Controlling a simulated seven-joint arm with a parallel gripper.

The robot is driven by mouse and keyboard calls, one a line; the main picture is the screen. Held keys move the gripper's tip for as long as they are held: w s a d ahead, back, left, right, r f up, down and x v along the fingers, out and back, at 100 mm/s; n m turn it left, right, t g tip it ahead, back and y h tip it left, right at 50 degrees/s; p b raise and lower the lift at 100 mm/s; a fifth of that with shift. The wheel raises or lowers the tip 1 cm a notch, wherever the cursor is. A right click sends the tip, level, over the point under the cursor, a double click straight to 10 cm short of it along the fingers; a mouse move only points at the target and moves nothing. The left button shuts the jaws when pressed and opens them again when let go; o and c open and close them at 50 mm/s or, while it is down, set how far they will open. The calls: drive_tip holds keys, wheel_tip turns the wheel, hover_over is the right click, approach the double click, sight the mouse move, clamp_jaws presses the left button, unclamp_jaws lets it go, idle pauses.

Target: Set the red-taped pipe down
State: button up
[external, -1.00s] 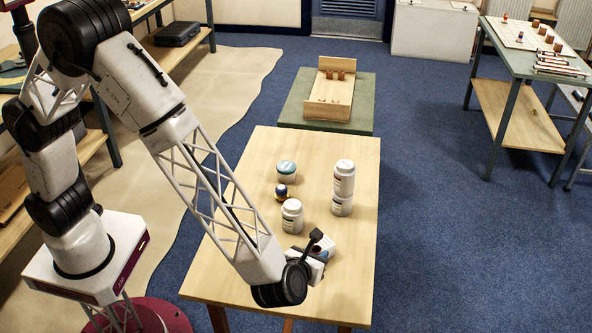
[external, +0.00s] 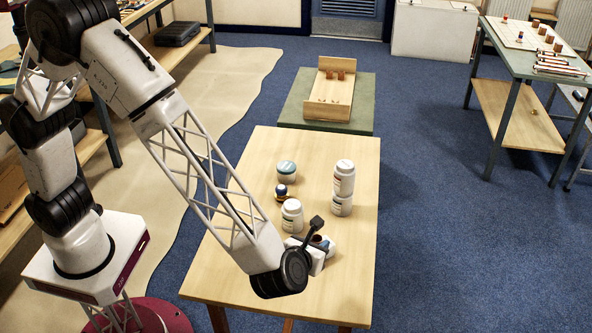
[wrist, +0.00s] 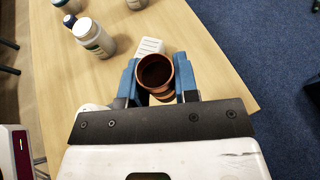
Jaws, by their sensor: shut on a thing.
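My gripper (wrist: 157,80) has its blue fingers shut on a short copper-coloured pipe (wrist: 155,72), whose open round end faces the wrist camera. I cannot make out the red tape on it. In the external view my gripper (external: 318,250) is over the near right part of the wooden table (external: 240,277), with a little of the pipe (external: 316,240) showing. Whether the pipe touches the table cannot be told.
A white ribbed object (wrist: 150,46) lies just beyond the pipe. A white jar (external: 291,214), a blue-topped jar (external: 282,190), a teal-lidded jar (external: 286,171) and two stacked jars (external: 343,177) stand farther back. The table's near right area (external: 350,290) is clear.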

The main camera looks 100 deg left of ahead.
drive_tip(key=s+a+n+g, duration=0.1)
drive_tip(key=s+a, duration=0.4)
drive_tip(key=s, duration=0.9)
drive_tip(key=s+a, duration=0.5)
drive_tip(key=s, duration=1)
drive_tip(key=s+a+n+g, duration=0.1)
drive_tip(key=s+a, duration=0.4)
drive_tip(key=s, duration=0.9)
wheel_tip(320, 180, down, 9)
drive_tip(key=shift+d+r+y, duration=0.2)
drive_tip(key=shift+y, duration=0.1)
drive_tip(key=w+a, duration=0.1)
drive_tip(key=w, duration=0.4)
drive_tip(key=w+a+f, duration=0.1)
drive_tip(key=w+a, duration=0.1)
drive_tip(key=w, duration=0.3)
drive_tip(key=w+a, duration=0.2)
drive_tip(key=w, duration=0.3)
drive_tip(key=shift+a+f, duration=0.2)
drive_tip(key=shift+f, duration=0.05)
drive_tip(key=shift+f, duration=0.15)
drive_tip(key=shift+f, duration=1.65)
